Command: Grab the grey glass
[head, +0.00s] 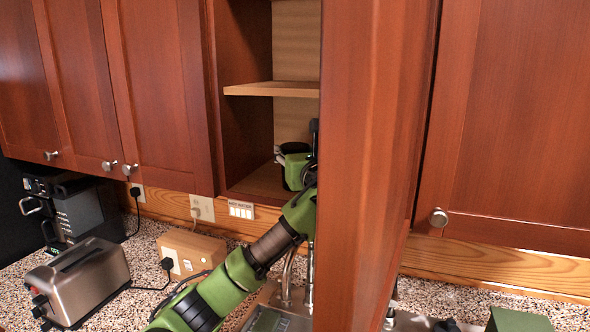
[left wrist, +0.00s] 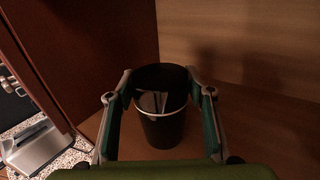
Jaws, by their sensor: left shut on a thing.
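The grey glass (left wrist: 162,128) shows in the left wrist view as a dark cup with a pale band, upright on the wooden cabinet floor. My left gripper (left wrist: 162,97) has one finger on each side of it and is shut on it. In the head view my left gripper (head: 297,152) reaches into the open wall cabinet, just above its bottom board.
The open cabinet door (head: 368,170) stands close on the right of my left arm. A shelf (head: 272,89) lies above the gripper. Below are a toaster (head: 80,280), a wooden socket box (head: 190,250), a coffee machine (head: 70,208) and a faucet (head: 288,275).

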